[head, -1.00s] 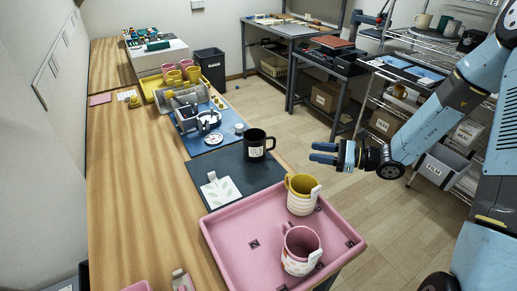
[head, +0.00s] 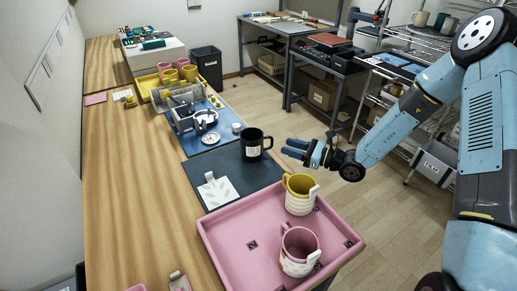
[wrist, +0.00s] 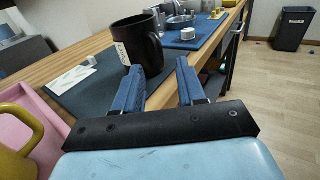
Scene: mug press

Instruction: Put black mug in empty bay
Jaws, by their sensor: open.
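The black mug (head: 252,146) stands upright on a dark mat (head: 226,171), with a white label on its side and its handle toward the right. It also shows in the wrist view (wrist: 140,45), just beyond the left finger. My gripper (head: 292,148) is open and empty, to the right of the mug and apart from it; its blue fingers (wrist: 158,80) point forward in the wrist view. The pink tray (head: 225,235) holds a yellow-and-white mug (head: 299,203) and a pink-and-white mug (head: 298,262). Bare spots with dark square markers (head: 252,245) show in the tray.
A white card with a leaf pattern (head: 219,192) lies on the mat left of the mug. A blue mat (head: 210,140) with a grey press-like device lies behind. A yellow tray (head: 148,84) with mugs is farther back.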

